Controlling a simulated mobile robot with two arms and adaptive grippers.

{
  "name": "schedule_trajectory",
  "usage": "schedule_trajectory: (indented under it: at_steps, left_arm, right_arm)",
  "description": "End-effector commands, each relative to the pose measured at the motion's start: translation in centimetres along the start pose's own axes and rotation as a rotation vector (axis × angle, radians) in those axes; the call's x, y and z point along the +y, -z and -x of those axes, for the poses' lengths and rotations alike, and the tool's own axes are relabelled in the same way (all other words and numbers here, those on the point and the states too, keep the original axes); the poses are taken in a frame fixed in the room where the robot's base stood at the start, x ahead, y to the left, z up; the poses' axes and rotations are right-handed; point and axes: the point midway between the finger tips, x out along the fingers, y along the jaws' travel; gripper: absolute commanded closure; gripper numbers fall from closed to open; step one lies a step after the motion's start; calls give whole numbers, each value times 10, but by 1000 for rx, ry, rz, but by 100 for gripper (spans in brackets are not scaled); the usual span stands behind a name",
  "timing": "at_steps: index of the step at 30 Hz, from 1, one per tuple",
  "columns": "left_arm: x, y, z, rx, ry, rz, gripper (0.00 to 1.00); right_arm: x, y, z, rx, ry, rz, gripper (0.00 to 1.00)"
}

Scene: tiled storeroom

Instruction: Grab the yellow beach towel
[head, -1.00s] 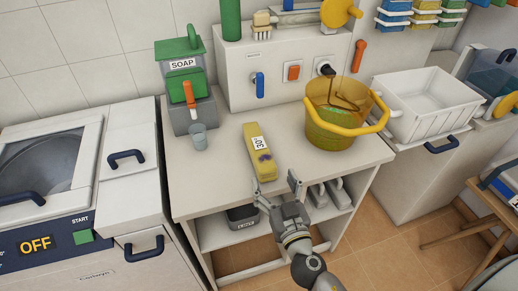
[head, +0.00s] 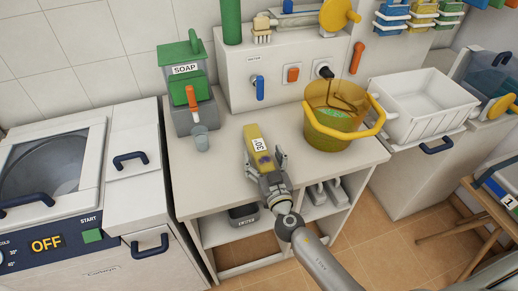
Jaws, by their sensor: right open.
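The yellow beach towel (head: 254,139) is a folded, narrow bar with a white "30°" label and a dark mark near its near end. It lies on the white counter (head: 225,175), left of the yellow bucket. My right gripper (head: 265,166) is open at the towel's near end, with one finger on each side of it. I cannot tell whether the fingers touch it. The gripper hides part of that near end. My left gripper is not in view.
A yellow translucent bucket (head: 322,130) stands right of the towel. A small cup (head: 201,138) and a green soap dispenser (head: 184,85) stand to the left. A white basket (head: 412,103) is further right, and a washing machine (head: 60,170) is at the left.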

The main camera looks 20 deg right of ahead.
Motion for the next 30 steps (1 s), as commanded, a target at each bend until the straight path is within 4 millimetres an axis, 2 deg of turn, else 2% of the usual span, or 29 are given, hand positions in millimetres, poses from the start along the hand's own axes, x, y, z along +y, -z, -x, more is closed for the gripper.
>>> schedule_trajectory:
  at_steps: [7, 18, 30]
  left_arm:
    - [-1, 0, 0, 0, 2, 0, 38]
    - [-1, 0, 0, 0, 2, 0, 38]
    - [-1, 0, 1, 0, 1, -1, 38]
  right_arm:
    - [0, 0, -1, 0, 0, 0, 26]
    - [0, 0, -1, 0, 0, 0, 73]
    - [0, 2, -1, 1, 0, 0, 74]
